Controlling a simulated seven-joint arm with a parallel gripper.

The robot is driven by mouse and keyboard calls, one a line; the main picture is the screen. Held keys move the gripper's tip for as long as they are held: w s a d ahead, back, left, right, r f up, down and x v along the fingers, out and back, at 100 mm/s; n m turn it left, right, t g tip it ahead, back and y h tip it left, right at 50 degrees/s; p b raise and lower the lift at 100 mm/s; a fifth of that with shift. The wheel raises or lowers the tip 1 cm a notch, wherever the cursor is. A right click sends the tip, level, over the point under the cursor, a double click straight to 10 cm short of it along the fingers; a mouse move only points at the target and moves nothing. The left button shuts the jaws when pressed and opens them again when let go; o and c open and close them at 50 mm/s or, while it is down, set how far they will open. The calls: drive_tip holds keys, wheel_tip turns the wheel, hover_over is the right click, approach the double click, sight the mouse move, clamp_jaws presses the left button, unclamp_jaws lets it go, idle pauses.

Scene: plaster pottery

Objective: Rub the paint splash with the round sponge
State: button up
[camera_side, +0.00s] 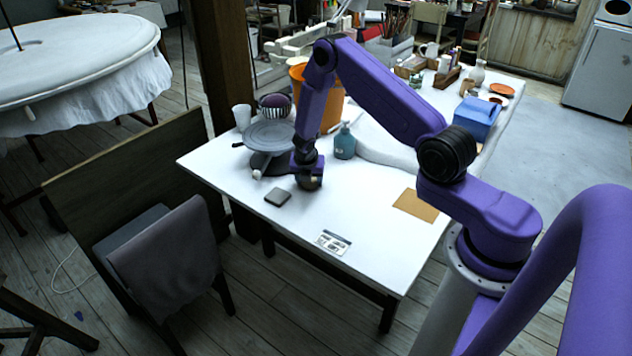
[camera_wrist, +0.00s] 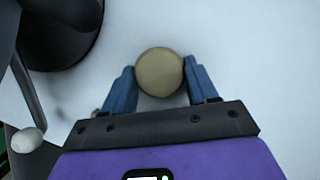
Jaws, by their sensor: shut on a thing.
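The round sponge (camera_wrist: 160,72) is a tan disc in the wrist view, between the two blue fingers of my gripper (camera_wrist: 160,85). The fingers are shut on its sides. In the side view my gripper (camera_side: 308,182) points down close over the white table (camera_side: 370,240), right of the grey turntable (camera_side: 270,135). The sponge cannot be made out there. I cannot make out a paint splash on the table in either view; the white surface around the sponge looks plain.
The turntable's rod ends in a pale knob (camera_side: 257,173) left of my gripper. A dark square pad (camera_side: 278,197) lies just left and in front. A teal bottle (camera_side: 345,143) and an orange bucket (camera_side: 320,110) stand behind. The table's front is mostly clear, with a printed card (camera_side: 333,242) and brown sheet (camera_side: 415,205).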

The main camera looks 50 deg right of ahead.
drive_tip(key=shift+w+r, duration=0.1)
drive_tip(key=shift+w, duration=0.65)
drive_tip(key=shift+s+r, duration=0.15)
drive_tip(key=shift+r, duration=3.8)
